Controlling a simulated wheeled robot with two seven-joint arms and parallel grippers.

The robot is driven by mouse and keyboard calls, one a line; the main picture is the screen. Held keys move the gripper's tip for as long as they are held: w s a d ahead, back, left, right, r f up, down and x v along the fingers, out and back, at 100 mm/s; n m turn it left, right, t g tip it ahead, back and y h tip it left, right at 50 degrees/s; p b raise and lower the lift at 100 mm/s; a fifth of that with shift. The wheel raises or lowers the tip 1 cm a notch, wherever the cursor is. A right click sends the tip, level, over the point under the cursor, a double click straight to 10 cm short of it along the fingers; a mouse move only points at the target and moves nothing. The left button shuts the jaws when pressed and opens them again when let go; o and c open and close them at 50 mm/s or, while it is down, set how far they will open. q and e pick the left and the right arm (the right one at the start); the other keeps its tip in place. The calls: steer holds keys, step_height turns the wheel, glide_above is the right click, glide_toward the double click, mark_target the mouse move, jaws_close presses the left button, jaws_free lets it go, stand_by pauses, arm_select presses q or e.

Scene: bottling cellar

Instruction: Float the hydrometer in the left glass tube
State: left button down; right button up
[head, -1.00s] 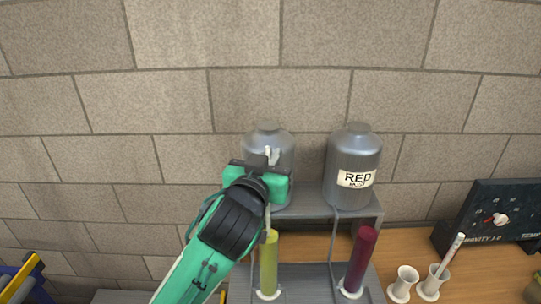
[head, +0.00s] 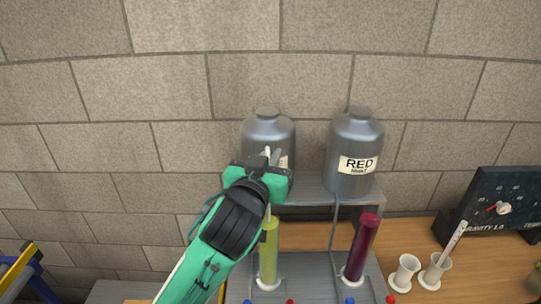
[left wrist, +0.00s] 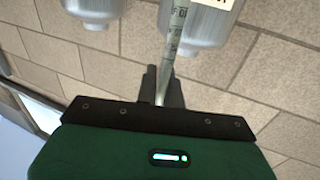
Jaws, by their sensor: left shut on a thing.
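My left gripper (head: 266,164) is shut on the hydrometer, a thin pale glass stem whose marked scale shows in the left wrist view (left wrist: 178,30). In the head view it is upright, directly above the left glass tube (head: 268,255), which holds yellow-green liquid. A short length of the hydrometer (head: 268,211) shows below the gripper, close to the tube's mouth. The gripper and arm partly hide this, so I cannot tell whether its lower end is inside. The right glass tube (head: 361,248) holds dark red liquid. My right gripper is not in view.
Two grey tanks stand on a shelf behind the tubes: the left tank (head: 268,127) and the tank labelled RED (head: 357,140). Two white cups (head: 404,272) (head: 436,271) stand on the wooden bench at right, one with a thermometer-like stick (head: 455,240). A dark gauge box (head: 502,205) is behind.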

arm_select(q)
steer(key=shift+f+b, duration=1.4)
steer(key=shift+f, duration=1.05)
steer(key=c, duration=1.5)
jaws_free()
steer(key=shift+o, duration=0.2)
steer(key=p+v, duration=0.8)
steer(key=v, duration=0.5)
steer(key=shift+s+p, duration=0.3)
steer(key=shift+s, duration=0.05)
